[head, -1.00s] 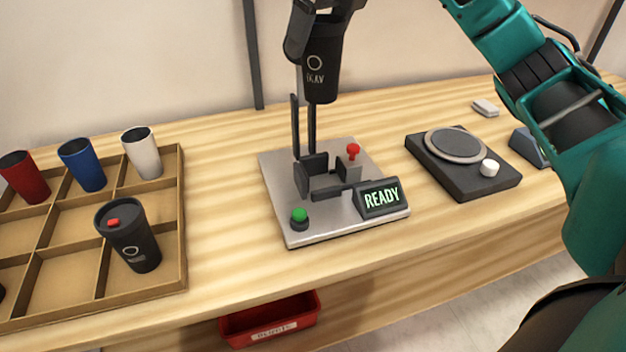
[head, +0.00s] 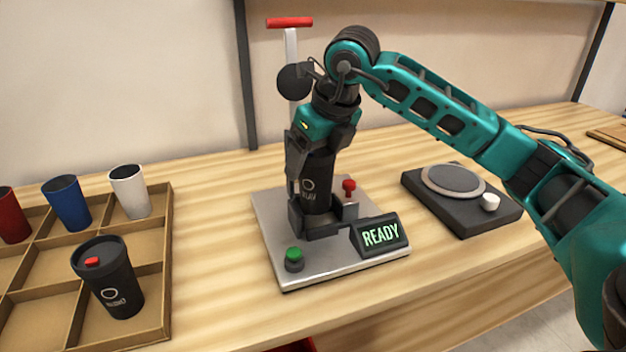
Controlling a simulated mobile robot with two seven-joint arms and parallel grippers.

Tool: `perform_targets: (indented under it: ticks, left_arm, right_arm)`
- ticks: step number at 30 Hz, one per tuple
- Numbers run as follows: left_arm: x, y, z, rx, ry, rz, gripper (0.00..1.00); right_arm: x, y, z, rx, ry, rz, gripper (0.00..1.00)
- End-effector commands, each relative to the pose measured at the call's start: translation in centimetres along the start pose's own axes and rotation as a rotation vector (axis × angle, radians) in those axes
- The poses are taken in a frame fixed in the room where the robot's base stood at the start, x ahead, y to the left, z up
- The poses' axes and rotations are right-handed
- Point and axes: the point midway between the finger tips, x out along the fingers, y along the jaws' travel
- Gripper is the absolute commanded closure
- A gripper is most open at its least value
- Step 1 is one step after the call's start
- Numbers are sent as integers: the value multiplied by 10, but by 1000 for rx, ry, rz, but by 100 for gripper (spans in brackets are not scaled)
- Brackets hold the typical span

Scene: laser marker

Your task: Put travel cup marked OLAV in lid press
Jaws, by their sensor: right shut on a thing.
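A black travel cup (head: 317,193) with a ring mark and small lettering that looks like OLAV stands upright in my right gripper (head: 315,153). The gripper is shut around the cup's upper part from above and hides its top. The cup's lower end is between the dark holder jaws of the press (head: 275,218), a grey base plate with a column behind. Whether the cup touches the plate is hidden by the front jaw. The press has a red T-handle (head: 289,22), a round black disc, a green button (head: 294,255) and a display (head: 381,235) reading READY. My left gripper is out of view.
A wooden divided tray (head: 168,255) at left holds red, blue and white cups and a black lidded cup (head: 108,275) with a red tab. A dark device with a round plate (head: 452,181) and white knob stands right. Bare table lies between tray and press.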

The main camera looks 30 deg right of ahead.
Motion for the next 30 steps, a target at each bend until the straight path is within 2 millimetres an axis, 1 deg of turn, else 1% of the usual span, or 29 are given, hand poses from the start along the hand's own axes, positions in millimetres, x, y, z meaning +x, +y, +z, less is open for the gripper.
perform_targets:
  ticks: [7, 18, 19, 24, 27, 30]
  left_arm:
    - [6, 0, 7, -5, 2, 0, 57]
    - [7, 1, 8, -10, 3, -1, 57]
    - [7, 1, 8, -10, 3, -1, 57]
    - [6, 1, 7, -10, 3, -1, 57]
    - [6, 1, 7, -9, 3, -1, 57]
    - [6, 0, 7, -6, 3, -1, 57]
  right_arm:
    - [34, 0, -15, 0, 4, -1, 37]
    - [39, 0, -16, 0, 1, -1, 37]
    - [39, 0, -17, -1, 2, -1, 24]
    - [38, 0, -16, -1, 2, 0, 7]
    - [38, 0, -16, -1, 2, 0, 0]
    - [38, 0, -16, -1, 2, 0, 0]
